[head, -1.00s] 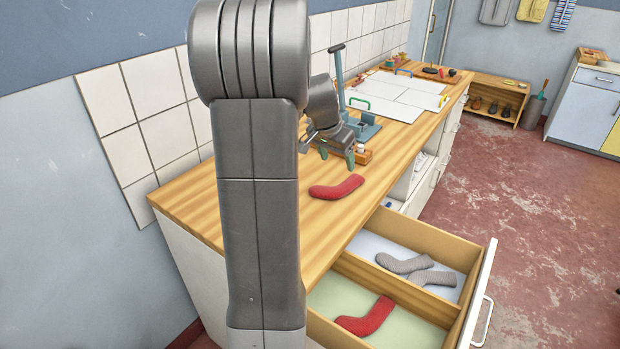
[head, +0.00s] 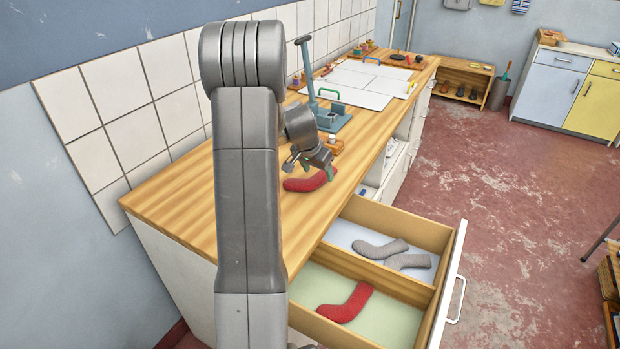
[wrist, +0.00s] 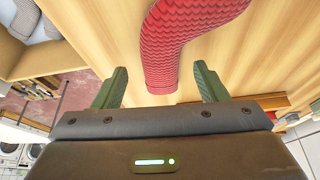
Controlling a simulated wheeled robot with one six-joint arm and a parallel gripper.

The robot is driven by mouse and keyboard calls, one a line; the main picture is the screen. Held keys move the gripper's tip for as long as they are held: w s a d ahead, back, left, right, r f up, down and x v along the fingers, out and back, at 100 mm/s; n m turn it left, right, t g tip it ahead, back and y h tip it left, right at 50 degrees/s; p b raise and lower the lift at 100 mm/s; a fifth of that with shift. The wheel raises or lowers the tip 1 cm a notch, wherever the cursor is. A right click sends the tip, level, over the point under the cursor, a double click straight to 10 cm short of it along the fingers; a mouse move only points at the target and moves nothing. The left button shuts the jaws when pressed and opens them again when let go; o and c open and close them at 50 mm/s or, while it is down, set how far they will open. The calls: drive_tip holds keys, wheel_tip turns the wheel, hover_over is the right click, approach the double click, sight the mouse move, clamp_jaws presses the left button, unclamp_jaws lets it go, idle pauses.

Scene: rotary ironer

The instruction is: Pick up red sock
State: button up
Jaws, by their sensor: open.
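A red sock (head: 303,184) lies bent on the wooden worktop, near its front edge. My gripper (head: 318,170) is just over it in the head view and hides part of it. In the wrist view my gripper (wrist: 161,68) is open, with its two green fingers apart. The knitted red sock (wrist: 185,40) shows beyond and between the fingertips, its end nearest the palm. I cannot tell whether the fingers touch it. A second red sock (head: 346,303) lies in the near compartment of the open drawer (head: 444,290).
Grey socks (head: 379,250) lie in the drawer's far compartment. The open drawer juts out in front of the worktop (head: 180,195). A blue-grey stand with an upright lever (head: 308,75) is behind the gripper, with white boards (head: 362,82) farther back. The worktop's near left is clear.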

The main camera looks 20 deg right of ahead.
drive_tip(key=shift+x, duration=1.1)
drive_tip(key=c, duration=1.1)
drive_tip(key=shift+o, duration=0.2)
